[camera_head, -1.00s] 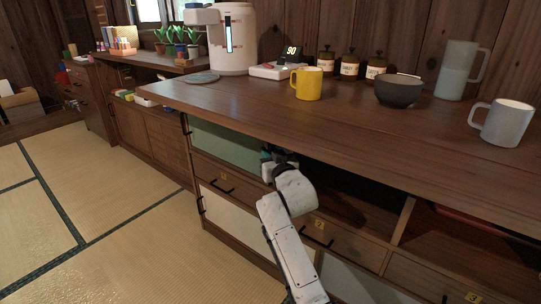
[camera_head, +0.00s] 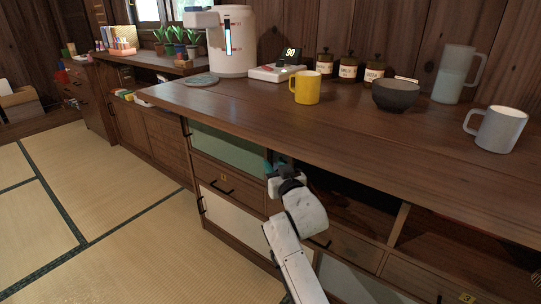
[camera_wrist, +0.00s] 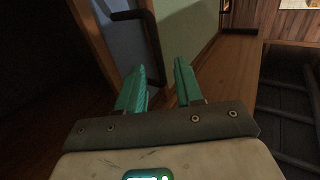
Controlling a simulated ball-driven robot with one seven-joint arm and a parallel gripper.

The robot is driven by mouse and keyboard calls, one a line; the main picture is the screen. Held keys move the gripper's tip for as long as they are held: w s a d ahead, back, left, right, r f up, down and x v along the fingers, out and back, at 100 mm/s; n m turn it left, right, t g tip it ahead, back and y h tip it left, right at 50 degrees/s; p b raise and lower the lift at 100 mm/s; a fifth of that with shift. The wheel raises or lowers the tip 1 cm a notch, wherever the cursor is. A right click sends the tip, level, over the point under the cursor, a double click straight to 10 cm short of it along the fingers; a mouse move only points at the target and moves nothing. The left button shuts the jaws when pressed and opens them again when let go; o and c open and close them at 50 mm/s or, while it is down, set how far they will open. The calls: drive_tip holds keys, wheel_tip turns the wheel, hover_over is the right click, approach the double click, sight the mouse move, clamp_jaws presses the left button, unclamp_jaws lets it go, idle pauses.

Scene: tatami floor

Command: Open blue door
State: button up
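In the wrist view a blue-grey panel (camera_wrist: 122,48) with a dark bar handle (camera_wrist: 151,40) lies ahead of my gripper (camera_wrist: 160,70), beside a pale green panel (camera_wrist: 200,28). The two teal fingers are apart. The handle's near end shows between them in the picture; I cannot tell whether they touch it. In the head view my gripper (camera_head: 278,165) is under the counter's front edge, at the right end of the green door (camera_head: 230,147). My wrist partly hides it. A grey-blue door (camera_head: 350,283) shows low at the front, partly behind my arm.
The counter (camera_head: 250,110) overhangs the gripper and carries a yellow mug (camera_head: 305,87), a dark bowl (camera_head: 397,95) and a white mug (camera_head: 496,129). An open compartment (camera_head: 345,200) lies right of my gripper. The tatami floor (camera_head: 110,220) on the left is clear.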

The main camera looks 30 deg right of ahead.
drive_tip(key=shift+p+v, duration=0.6)
drive_tip(key=shift+v, duration=2.1)
drive_tip(key=s+a+f+g+y, duration=0.25)
drive_tip(key=s+f+g, duration=0.55)
drive_tip(key=s+f, duration=0.9)
drive_tip(key=s+a+f+n+g+y, duration=0.1)
drive_tip(key=s+a+f+g, duration=0.15)
drive_tip(key=s, duration=0.55)
drive_tip(key=s+a+f+g, duration=0.1)
drive_tip(key=s+g, duration=0.2)
drive_tip(key=s, duration=0.5)
drive_tip(key=s+a+f+n+g+y, duration=0.1)
drive_tip(key=s+a+f+g, duration=0.15)
drive_tip(key=s, duration=0.45)
wheel_tip(320, 180, up, 33)
drive_tip(key=s+p, duration=0.1)
drive_tip(key=p, duration=3.2)
